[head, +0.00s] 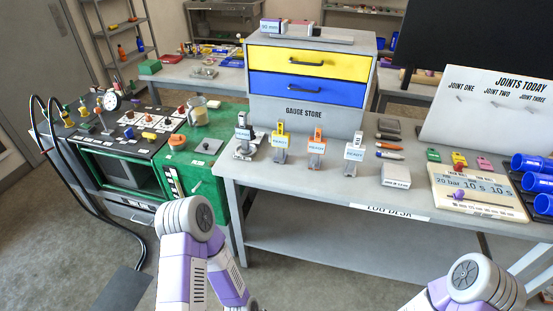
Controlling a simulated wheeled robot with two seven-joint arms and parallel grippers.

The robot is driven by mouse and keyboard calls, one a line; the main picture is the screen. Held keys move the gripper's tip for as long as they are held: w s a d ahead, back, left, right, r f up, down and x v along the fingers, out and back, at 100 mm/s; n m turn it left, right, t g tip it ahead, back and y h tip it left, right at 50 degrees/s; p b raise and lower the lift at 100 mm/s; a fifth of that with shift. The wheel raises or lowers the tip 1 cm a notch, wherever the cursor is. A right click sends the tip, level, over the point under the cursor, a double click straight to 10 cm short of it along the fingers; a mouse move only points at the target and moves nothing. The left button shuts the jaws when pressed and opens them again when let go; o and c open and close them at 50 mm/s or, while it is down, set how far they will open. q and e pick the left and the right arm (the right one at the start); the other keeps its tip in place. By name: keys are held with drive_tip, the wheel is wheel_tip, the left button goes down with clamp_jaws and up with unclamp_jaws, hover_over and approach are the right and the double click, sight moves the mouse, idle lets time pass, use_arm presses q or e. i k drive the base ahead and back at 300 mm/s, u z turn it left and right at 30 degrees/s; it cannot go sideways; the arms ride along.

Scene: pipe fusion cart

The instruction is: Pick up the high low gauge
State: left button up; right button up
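Several small upright gauges with white tags stand in a row along the log desk (300,207), in front of the gauge store. From left to right they are a black one (242,121), a yellow-topped one (280,128), an orange-topped one (318,135) and a white-topped one (357,138). I cannot tell from the tags which one is the high low gauge. Only upper parts of my two arms show at the bottom edge, apart from the gauges. Neither of my grippers is in view.
The gauge store (312,75) has a yellow and a blue drawer, both shut. A green machine cart (205,175) stands left of the desk.

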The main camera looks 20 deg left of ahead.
sight(281, 139)
drive_tip(key=k, duration=0.2)
drive_tip(key=u, duration=2.05)
drive_tip(key=i, duration=1.5)
drive_tip(key=z, duration=2.1)
